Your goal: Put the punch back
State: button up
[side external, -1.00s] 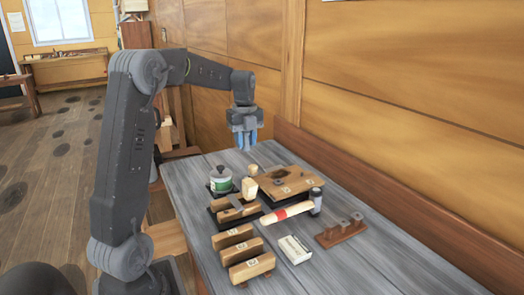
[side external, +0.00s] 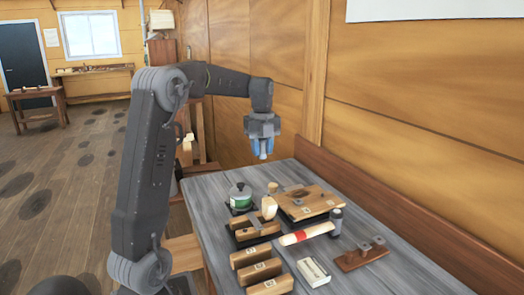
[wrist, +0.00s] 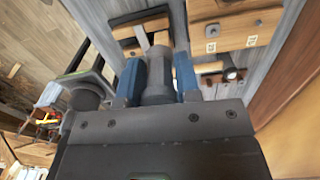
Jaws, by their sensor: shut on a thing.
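My gripper (side external: 262,145) hangs above the far end of the grey workbench (side external: 205,190). Its blue fingers are shut on a grey cylindrical thing, which looks like the punch (wrist: 157,78). In the wrist view it sits between the two fingers, and its lower end is hard to make out. In the side view only a little pale grey shows at the fingertips. A small brown wooden stand (side external: 350,262) with grey metal parts on it lies at the right of the bench, apart from the gripper. Whether it is the punch's holder I cannot tell.
A green-labelled tin (side external: 240,197), a mallet head (side external: 268,207), a wooden board (side external: 310,203), a red-banded hammer (side external: 307,234), several wooden blocks (side external: 258,272) and a white box (side external: 313,272) crowd the bench. A wooden wall (side external: 420,110) runs along its far side.

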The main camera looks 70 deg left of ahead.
jog(key=shift+r, duration=0.65)
jog(key=shift+r, duration=0.3)
jog(key=shift+r, duration=0.7)
jog(key=shift+r, duration=0.75)
jog(key=shift+r, duration=0.35)
jog(key=shift+r, duration=0.35)
jog(key=shift+r, duration=0.15)
